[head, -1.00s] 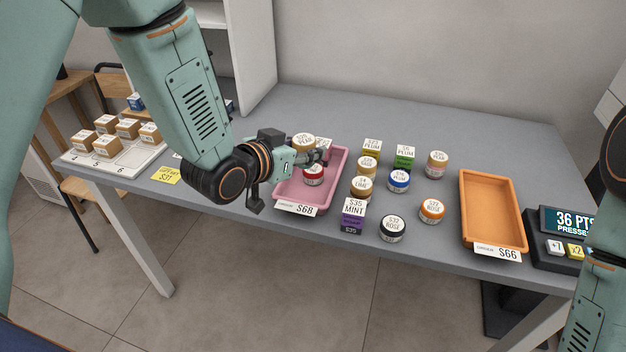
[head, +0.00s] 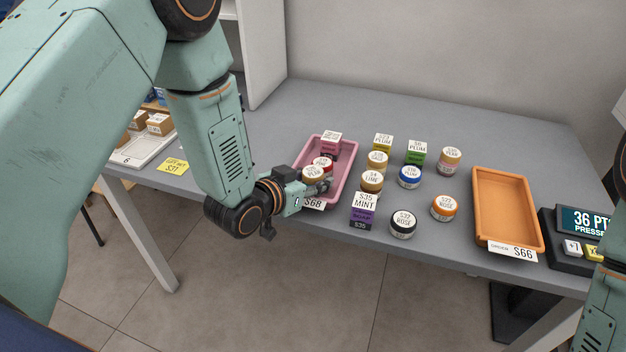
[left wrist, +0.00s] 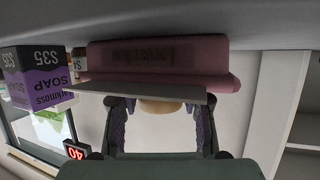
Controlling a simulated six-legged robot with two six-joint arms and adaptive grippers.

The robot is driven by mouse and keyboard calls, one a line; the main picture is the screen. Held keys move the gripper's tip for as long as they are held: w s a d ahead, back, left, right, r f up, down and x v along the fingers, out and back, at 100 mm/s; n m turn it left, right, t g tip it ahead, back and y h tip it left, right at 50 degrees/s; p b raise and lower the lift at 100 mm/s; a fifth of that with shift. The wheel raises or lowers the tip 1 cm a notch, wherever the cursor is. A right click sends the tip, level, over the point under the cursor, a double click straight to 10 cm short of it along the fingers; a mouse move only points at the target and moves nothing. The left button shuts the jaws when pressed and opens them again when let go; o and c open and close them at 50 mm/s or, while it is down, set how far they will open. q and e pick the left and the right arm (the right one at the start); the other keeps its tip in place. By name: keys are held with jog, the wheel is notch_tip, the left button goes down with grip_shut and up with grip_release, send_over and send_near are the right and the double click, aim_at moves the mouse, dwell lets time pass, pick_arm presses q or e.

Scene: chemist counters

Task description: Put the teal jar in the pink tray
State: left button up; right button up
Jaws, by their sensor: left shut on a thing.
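The pink tray (head: 345,180) lies near the table's front edge, left of the middle. It holds a red jar (head: 325,163) and a pink box (head: 331,150). My left gripper (head: 318,188) is at the tray's near end, shut on a tan jar (head: 312,177) with a white top. The jar's underside (left wrist: 160,106) shows between the fingers in the left wrist view, partly behind the tray's price card (left wrist: 135,91). Whether it touches the tray floor I cannot tell. I see no jar that is clearly teal. My right gripper is out of view.
Right of the tray stand several jars and boxes, the closest a purple box (head: 361,216) and a gold jar (head: 372,184). An orange tray (head: 508,212) and a register (head: 580,232) are farther right. A yellow card (head: 173,166) lies left.

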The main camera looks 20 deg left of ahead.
pick_arm(q)
jog(key=shift+s+f, duration=0.1)
jog(key=shift+f, duration=0.05)
jog(key=o, duration=1.2)
jog(key=shift+r, duration=0.25)
jog(key=p+v, duration=0.2)
jog(key=v, duration=1)
jog(key=s+f+n+g+y, duration=0.2)
jog(key=s+f+g, duration=0.4)
jog(key=s+f, duration=0.65)
jog(key=s+a+f+g+y, duration=0.1)
jog(key=s+f+g, duration=0.1)
jog(key=s, duration=0.3)
jog(key=s+f+n+g, duration=0.1)
jog(key=s+f+g, duration=0.1)
jog(key=s, duration=0.3)
jog(key=s+a+f+n+g+y, duration=0.1)
jog(key=s+f+g, duration=0.1)
jog(key=s+f, duration=0.2)
jog(key=shift+s+a+f+g+y, duration=0.1)
jog(key=shift+s+a+g+y, duration=0.1)
jog(key=shift+s, duration=0.15)
jog(key=shift+s+a+f+g+y, duration=0.1)
jog(key=shift+s+a+f, duration=0.05)
jog(key=shift+s, duration=0.2)
